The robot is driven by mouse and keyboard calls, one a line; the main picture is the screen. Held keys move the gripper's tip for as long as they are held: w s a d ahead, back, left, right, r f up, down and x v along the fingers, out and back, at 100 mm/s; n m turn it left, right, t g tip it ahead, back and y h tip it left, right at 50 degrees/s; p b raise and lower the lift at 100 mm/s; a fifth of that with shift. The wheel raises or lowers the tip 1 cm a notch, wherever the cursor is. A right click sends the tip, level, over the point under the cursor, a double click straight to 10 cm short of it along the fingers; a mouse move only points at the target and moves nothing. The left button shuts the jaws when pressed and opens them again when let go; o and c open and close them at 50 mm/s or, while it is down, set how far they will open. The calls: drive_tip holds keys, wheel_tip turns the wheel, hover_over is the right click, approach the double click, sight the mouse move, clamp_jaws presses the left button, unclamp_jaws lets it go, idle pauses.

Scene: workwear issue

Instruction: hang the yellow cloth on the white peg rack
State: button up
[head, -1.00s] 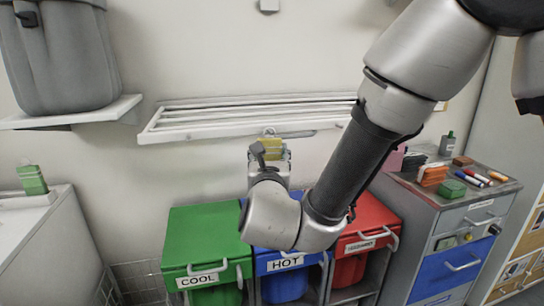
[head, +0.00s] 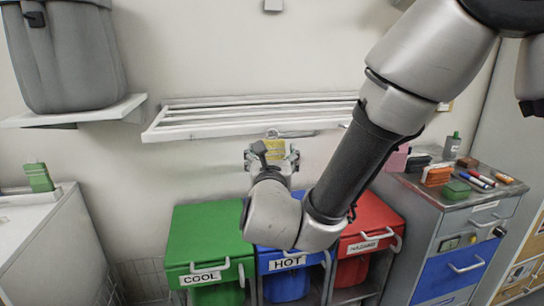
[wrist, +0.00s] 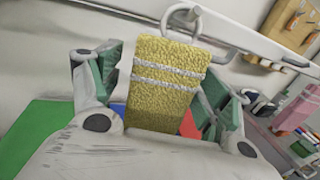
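The yellow cloth (wrist: 165,85), with two pale stripes, hangs upright in the wrist view. A grey ring (wrist: 182,17) at its top overlaps the white peg rack (wrist: 252,46); I cannot tell whether the ring is fully over a peg. In the head view the cloth (head: 275,149) shows just below the rack (head: 298,134). My gripper (head: 272,157) is below the rack, its fingers spread on both sides of the cloth. In the wrist view a gap shows between the cloth and the right green finger pad; the cloth's lower end is hidden behind my gripper.
A white slatted shelf (head: 190,121) juts out above the rack. Green (head: 210,239), blue (head: 284,264) and red (head: 366,236) bins stand below. A grey cabinet (head: 425,215) with small items on top is at the right. The wall left of my gripper is clear.

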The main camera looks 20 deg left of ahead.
drive_tip(key=v, duration=1.2)
drive_tip(key=w+d+f+m+g+h, duration=0.25)
drive_tip(key=d+m+g+h, duration=0.35)
drive_tip(key=d+m, duration=0.75)
drive_tip(key=w+d+f+m+g+h, duration=0.1)
drive_tip(key=d+f+m+g+h, duration=0.4)
drive_tip(key=d, duration=1.4)
drive_tip(key=s+d+r+m+g+y, duration=0.1)
drive_tip(key=s+d+r+m+y, duration=0.2)
drive_tip(key=d+m, duration=0.6)
drive_tip(key=s+d+r+m+g+y, duration=0.1)
drive_tip(key=s+d+r+m+y, duration=0.2)
drive_tip(key=s+d+r+m, duration=0.3)
drive_tip(key=d+m, duration=0.4)
drive_tip(key=m, duration=0.1)
drive_tip(key=shift+s+m, duration=0.25)
drive_tip(key=shift+m, duration=0.1)
